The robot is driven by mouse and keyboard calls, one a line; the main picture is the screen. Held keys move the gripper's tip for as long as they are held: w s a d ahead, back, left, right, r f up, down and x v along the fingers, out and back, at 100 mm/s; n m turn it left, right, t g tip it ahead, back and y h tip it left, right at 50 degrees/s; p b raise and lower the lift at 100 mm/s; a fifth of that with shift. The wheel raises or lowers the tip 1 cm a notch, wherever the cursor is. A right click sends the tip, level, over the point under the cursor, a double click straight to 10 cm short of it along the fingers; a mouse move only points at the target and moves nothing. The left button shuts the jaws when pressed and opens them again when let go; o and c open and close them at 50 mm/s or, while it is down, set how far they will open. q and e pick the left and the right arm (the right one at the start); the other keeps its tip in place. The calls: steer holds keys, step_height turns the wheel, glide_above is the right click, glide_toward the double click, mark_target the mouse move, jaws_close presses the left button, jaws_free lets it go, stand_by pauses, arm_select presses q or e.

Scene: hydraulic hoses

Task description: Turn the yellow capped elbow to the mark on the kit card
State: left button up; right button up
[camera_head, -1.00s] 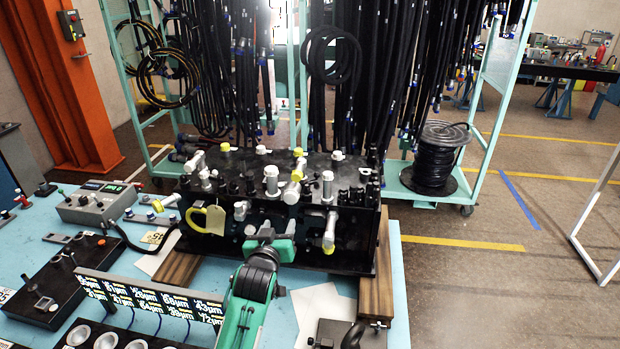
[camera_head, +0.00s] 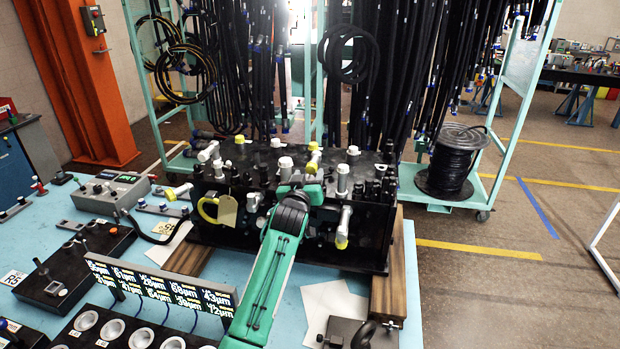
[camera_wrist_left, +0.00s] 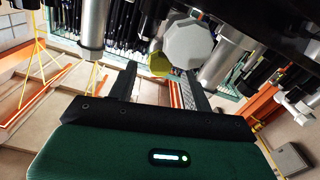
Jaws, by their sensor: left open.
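A black manifold block (camera_head: 215,237) stands on the table with several grey fittings. One yellow-capped elbow (camera_head: 314,160) rises from its top, just above my left gripper (camera_head: 304,186). Another yellow-capped fitting (camera_head: 343,229) points down on the front face. My left gripper's fingertips are mostly hidden behind my own arm there. In the left wrist view the open fingers (camera_wrist_left: 160,76) have a yellow cap (camera_wrist_left: 159,65) and a grey octagonal fitting (camera_wrist_left: 188,46) at or beyond their tips. I cannot tell whether they touch. No mark is readable on the white sheets (camera_head: 334,299). My right gripper is out of view.
A beige tag (camera_head: 228,211) and a yellow ring (camera_head: 206,210) hang on the block's front. Crowded metal fittings flank the fingers. A number board (camera_head: 165,287) and a cup tray (camera_head: 70,345) stand front left. Hoses hang behind; a cable reel (camera_head: 452,160) stands right.

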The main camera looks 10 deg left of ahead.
mark_target(311, 169)
arm_select(q)
steer(key=shift+w+b, duration=0.6)
steer(key=shift+w, duration=0.95)
steer(key=shift+c, duration=0.2)
jaws_close()
